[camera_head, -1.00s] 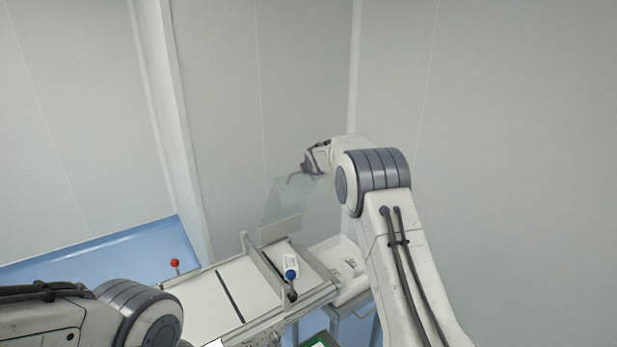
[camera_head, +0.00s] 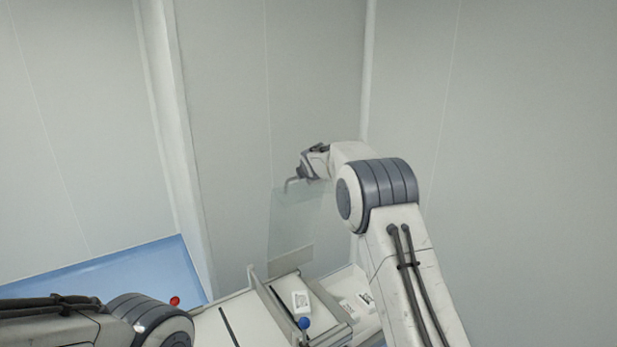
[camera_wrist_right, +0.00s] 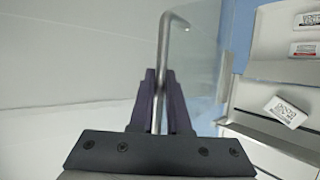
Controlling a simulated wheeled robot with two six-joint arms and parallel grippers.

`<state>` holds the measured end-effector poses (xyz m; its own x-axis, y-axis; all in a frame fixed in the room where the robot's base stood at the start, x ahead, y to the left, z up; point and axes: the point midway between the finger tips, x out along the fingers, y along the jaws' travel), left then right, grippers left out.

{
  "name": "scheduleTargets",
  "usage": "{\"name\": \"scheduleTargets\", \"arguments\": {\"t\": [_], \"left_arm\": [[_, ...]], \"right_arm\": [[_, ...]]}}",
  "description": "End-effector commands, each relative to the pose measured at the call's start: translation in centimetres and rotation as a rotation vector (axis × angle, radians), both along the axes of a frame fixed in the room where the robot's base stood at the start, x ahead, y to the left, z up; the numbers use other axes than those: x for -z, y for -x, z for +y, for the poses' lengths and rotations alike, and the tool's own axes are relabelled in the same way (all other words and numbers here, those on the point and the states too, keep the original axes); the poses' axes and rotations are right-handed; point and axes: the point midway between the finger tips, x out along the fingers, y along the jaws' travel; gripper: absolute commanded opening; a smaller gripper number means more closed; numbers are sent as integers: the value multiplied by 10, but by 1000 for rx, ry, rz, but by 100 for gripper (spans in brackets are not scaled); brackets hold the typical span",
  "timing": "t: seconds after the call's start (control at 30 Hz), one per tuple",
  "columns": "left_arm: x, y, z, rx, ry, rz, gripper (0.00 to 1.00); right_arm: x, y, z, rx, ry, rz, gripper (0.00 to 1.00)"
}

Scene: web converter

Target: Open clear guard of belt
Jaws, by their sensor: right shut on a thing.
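The clear guard (camera_head: 296,215) stands raised, near upright, above the belt (camera_head: 262,325) in the head view. It also shows as a see-through panel in the right wrist view (camera_wrist_right: 200,45). My right gripper (camera_wrist_right: 160,85) is shut on the guard's metal handle (camera_wrist_right: 176,50), a bent rod between its two fingers. In the head view the right gripper (camera_head: 303,176) is at the guard's top edge, with the handle (camera_head: 290,184) showing beside it. My left arm comes in at the lower left; its gripper is out of view.
A white labelled box (camera_head: 300,301) lies on the machine by a blue knob (camera_head: 304,323). Other labelled packs (camera_head: 365,301) lie in a tray at right. A red knob (camera_head: 174,301) stands at left before a blue surface (camera_head: 110,268). Walls close off the back.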

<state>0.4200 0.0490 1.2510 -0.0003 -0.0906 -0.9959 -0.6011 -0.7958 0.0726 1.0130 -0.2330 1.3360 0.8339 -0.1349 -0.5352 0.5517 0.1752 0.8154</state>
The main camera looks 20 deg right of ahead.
Motion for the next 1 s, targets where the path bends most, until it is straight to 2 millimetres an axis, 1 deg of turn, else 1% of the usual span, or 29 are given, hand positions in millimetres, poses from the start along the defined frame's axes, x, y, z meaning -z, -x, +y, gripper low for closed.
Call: {"name": "scheduleTargets", "arguments": {"t": [0.03,0.07,0.1,0.13,0.43,0.57,0.67,0.73,1.0], "left_arm": [[0,0,0,0,0,0,50],[0,0,0,0,0,0,50],[0,0,0,0,0,0,50],[0,0,0,0,0,0,50],[0,0,0,0,0,0,50],[5,0,0,-1,0,0,50],[13,0,0,-2,0,0,50],[20,0,0,-3,0,0,50],[41,0,0,-6,0,1,50]], "right_arm": [[-5,-1,-6,5,4,-9,0],[-5,-1,-5,5,4,-9,19],[-5,-1,-5,5,4,-9,34],[-5,-1,-5,5,3,-8,45],[-2,0,-1,1,1,-4,45],[-5,5,-1,1,0,-5,45],[-10,15,1,1,0,-6,45],[-15,25,2,1,1,-7,45],[-43,66,9,1,2,-7,45]]}}
